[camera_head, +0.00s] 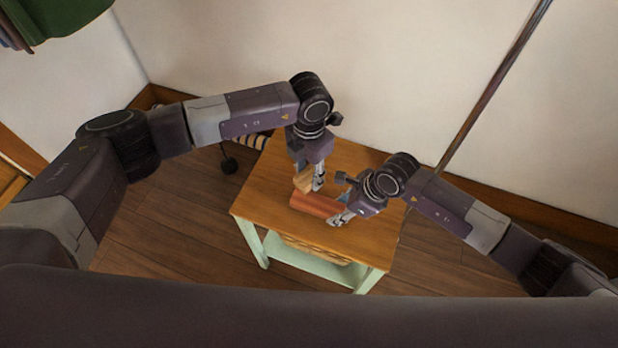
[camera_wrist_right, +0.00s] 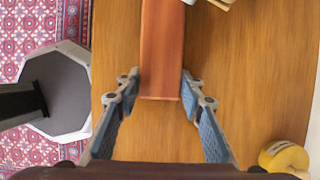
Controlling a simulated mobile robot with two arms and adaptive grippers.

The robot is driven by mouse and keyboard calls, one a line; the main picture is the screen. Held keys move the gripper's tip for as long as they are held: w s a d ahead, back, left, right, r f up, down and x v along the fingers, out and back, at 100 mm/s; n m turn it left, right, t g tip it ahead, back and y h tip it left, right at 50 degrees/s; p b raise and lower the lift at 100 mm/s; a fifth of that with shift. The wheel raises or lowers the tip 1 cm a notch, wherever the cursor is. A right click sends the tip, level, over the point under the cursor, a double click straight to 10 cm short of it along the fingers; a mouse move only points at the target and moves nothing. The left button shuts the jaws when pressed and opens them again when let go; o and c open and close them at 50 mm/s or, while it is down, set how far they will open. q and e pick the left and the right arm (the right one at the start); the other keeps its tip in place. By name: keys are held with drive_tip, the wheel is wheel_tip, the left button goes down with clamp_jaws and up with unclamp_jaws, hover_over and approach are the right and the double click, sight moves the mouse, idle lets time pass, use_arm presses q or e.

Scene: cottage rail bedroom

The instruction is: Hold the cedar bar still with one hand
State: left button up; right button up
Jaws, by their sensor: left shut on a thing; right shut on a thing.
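The reddish cedar bar (camera_head: 312,205) lies flat on the wooden table top (camera_head: 262,195). My right gripper (camera_head: 340,218) is shut on the bar's near-right end. In the right wrist view its fingers (camera_wrist_right: 158,80) stand on both sides of the cedar bar (camera_wrist_right: 162,45). My left gripper (camera_head: 311,184) points down at the bar's far side, shut on a pale tan block (camera_head: 302,181). The block is at or against the bar; I cannot tell whether they touch. A corner of the tan block shows at the top of the right wrist view (camera_wrist_right: 221,3).
The table has pale green legs (camera_head: 252,243) and a lower shelf with a woven basket (camera_head: 315,249). A yellow round thing (camera_wrist_right: 284,157) stands on the table top in the right wrist view. A slanted rail (camera_head: 492,88) rises behind. The table's left part is clear.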

use_arm(q)
drive_tip(key=shift+r, duration=0.95)
use_arm(e)
drive_tip(key=o, duration=1.3)
drive_tip(key=v, duration=1.2)
